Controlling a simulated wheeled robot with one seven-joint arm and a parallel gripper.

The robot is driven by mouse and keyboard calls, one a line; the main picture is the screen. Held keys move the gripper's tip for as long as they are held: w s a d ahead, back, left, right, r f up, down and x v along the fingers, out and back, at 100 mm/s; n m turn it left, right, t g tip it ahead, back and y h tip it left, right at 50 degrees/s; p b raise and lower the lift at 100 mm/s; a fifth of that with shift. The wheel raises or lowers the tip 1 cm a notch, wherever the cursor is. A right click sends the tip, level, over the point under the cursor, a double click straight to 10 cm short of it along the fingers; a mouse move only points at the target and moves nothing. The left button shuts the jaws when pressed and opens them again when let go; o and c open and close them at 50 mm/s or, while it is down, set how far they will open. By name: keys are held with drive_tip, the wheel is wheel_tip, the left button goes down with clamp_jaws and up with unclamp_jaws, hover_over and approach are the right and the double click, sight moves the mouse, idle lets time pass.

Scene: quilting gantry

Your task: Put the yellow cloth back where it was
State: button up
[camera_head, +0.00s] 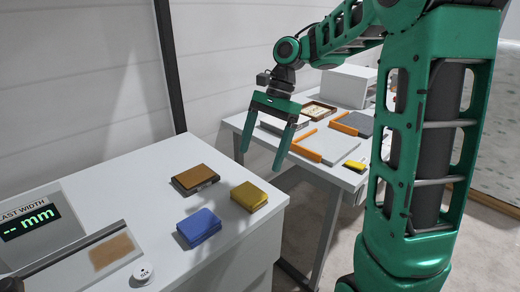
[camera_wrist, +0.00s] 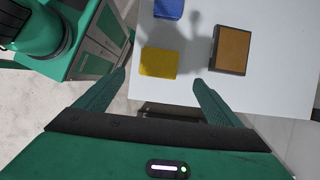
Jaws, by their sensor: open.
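The yellow cloth (camera_head: 249,196) is a folded pad lying near the right edge of the white counter (camera_head: 130,200), with nothing on top of it. It also shows in the wrist view (camera_wrist: 158,63), ahead of and roughly between my open fingertips. My gripper (camera_head: 259,166) is open and empty, its fingers pointing down in the air near the counter's right edge. In the wrist view the cloth appears apart from both fingers (camera_wrist: 160,80). Where the cloth lay before cannot be told from these frames.
A folded blue cloth (camera_head: 199,226) and a brown pad in a dark frame (camera_head: 195,178) lie close to the yellow cloth. A display reading "-- mm" (camera_head: 27,222) stands at left. A second table behind holds orange-edged grey panels (camera_head: 325,143) and a small yellow-and-black item (camera_head: 354,165).

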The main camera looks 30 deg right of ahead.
drive_tip(key=s+d+f+n+h, duration=0.1)
drive_tip(key=s+d, duration=0.3)
drive_tip(key=s, duration=0.4)
drive_tip(key=s+d+f+n+h, duration=0.1)
drive_tip(key=s+d+f+n, duration=0.3)
drive_tip(key=s, duration=0.4)
drive_tip(key=s+d+f+n+t+h, duration=0.1)
drive_tip(key=s+d+f+n+h, duration=0.1)
drive_tip(key=s, duration=0.7)
drive_tip(key=shift+d+f+n, duration=0.15)
drive_tip(key=shift+d+n, duration=0.35)
drive_tip(key=shift+d, duration=0.75)
